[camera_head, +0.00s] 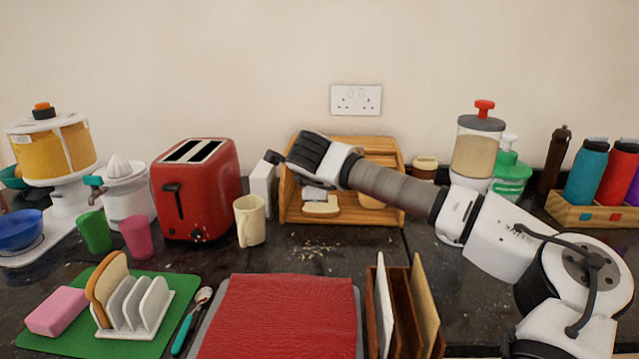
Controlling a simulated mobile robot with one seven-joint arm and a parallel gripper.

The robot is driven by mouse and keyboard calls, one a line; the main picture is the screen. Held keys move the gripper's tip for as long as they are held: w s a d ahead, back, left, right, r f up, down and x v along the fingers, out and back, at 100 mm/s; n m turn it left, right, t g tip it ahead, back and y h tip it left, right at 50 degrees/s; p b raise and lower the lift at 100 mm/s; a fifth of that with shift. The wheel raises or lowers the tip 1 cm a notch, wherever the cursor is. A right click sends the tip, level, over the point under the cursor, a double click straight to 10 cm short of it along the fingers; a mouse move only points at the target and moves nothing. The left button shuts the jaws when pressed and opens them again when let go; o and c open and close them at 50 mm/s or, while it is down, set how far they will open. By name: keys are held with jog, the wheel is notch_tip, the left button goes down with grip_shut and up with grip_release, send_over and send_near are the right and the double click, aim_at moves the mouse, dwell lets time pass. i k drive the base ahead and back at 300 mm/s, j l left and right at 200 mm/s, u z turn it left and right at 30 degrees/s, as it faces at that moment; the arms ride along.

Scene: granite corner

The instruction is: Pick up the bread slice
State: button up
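A bread slice (101,287) with a brown crust stands upright in the white toast rack (150,306) at the front left. Another pale piece that looks like bread (322,207) lies in the wooden bread bin (293,205) at the back. My gripper (272,157) is raised in front of the bin's upper left part, well apart from the slice in the rack. The fingers are small, dark and seen from the side, so I cannot tell whether they are open or shut. My wrist and forearm hide part of the bin.
A green mat (50,343) carries the rack and a pink sponge (57,311). A red toaster (196,195), cream mug (249,222) and cups stand behind. A red board (280,318) and wooden holder (402,310) fill the front middle. Dark counter with crumbs (318,252) lies between.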

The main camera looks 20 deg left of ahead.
aim_at(103, 282)
jog(key=k+l, duration=0.2)
jog(key=k, duration=0.3)
jog(key=k+l, duration=0.2)
jog(key=k, duration=0.25)
